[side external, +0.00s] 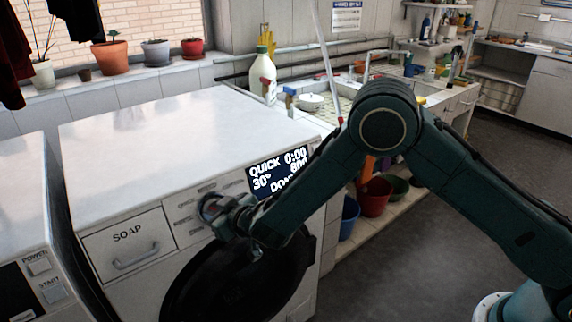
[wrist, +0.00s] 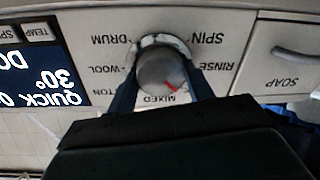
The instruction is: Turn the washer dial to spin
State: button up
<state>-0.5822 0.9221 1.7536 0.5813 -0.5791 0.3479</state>
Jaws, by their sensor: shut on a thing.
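The washer dial (wrist: 160,72) is a round grey knob with a red mark. The wrist view shows the panel upside down. The red mark points to the picture's lower right, near the MIXED label (wrist: 160,98). The SPIN label (wrist: 205,39) is at the upper right of the dial. My gripper (wrist: 161,84) has one finger on each side of the dial and is shut on it. In the side view my gripper (side external: 222,212) covers most of the dial on the white washer's (side external: 150,130) front.
The display (side external: 278,172) reads QUICK, 0:00, 30° and 800, with a partly hidden word below. The SOAP drawer (side external: 130,246) is closed. The black round door (side external: 235,285) lies below my gripper. Another appliance (side external: 25,240) stands at left, and a sink (side external: 345,85) is behind.

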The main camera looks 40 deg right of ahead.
jog(key=n, duration=0.4)
jog(key=shift+a+h, duration=0.1)
jog(key=shift+h, duration=0.2)
jog(key=n, duration=0.4)
jog(key=shift+a+n, duration=0.1)
jog(key=shift+n, duration=0.3)
jog(key=n, duration=0.4)
jog(key=shift+h, duration=0.4)
jog(key=shift+f+n+h, duration=0.1)
jog(key=shift+n+h, duration=0.2)
jog(key=shift+n, duration=1.6)
jog(key=o, duration=1)
jog(key=shift+c, duration=0.2)
jog(key=shift+s, duration=0.1)
